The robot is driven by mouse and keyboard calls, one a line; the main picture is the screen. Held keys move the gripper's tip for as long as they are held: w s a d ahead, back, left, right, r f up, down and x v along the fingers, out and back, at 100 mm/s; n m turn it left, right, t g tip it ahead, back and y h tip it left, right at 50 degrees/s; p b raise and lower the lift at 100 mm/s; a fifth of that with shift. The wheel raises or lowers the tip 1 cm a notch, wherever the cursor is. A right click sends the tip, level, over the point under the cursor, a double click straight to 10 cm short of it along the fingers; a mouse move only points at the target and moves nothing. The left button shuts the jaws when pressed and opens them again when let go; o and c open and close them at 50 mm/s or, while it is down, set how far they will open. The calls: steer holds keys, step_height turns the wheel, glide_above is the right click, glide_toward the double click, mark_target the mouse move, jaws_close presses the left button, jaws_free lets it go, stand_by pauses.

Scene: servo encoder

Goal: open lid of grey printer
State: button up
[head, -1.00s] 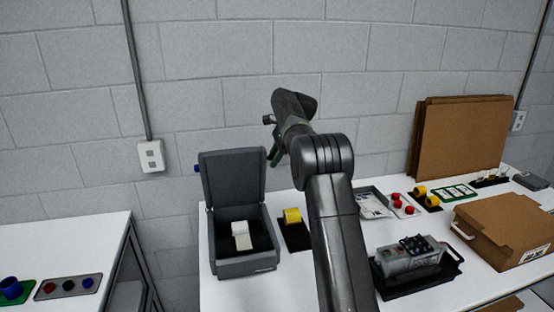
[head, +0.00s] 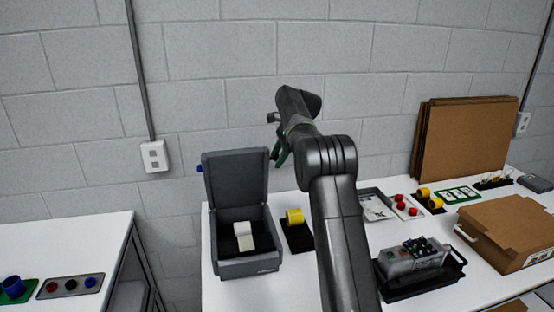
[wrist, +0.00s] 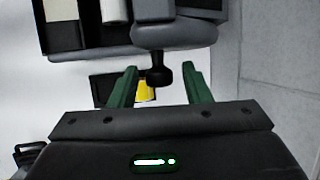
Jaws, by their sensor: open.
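The grey printer (head: 247,266) stands on the white table with its lid (head: 236,180) raised nearly upright. A white label roll (head: 244,236) lies in its dark interior. My gripper (head: 279,152) is beside the lid's right edge, near its top, with its green fingers apart. In the wrist view my gripper (wrist: 160,85) is open and empty. A black knob (wrist: 155,76) at the edge of the grey lid (wrist: 175,32) shows between the fingers in the picture, with gaps on both sides. I cannot tell its depth relative to the fingertips.
A yellow roll (head: 294,217) on a black pad stands right of the printer. Further right are a grey device (head: 412,257) in a black tray, a cardboard box (head: 507,232) and leaning cardboard sheets (head: 465,140). The block wall (head: 380,60) is close behind.

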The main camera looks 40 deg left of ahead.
steer(key=v, duration=1.1)
steer(key=shift+s+f, duration=0.1)
steer(key=shift+f, duration=0.05)
steer(key=x, duration=1.1)
steer(key=shift+a+f, duration=0.2)
steer(key=shift+f, duration=0.15)
steer(key=shift+d, duration=0.1)
steer(key=shift+s, duration=0.1)
steer(key=shift+r, duration=0.1)
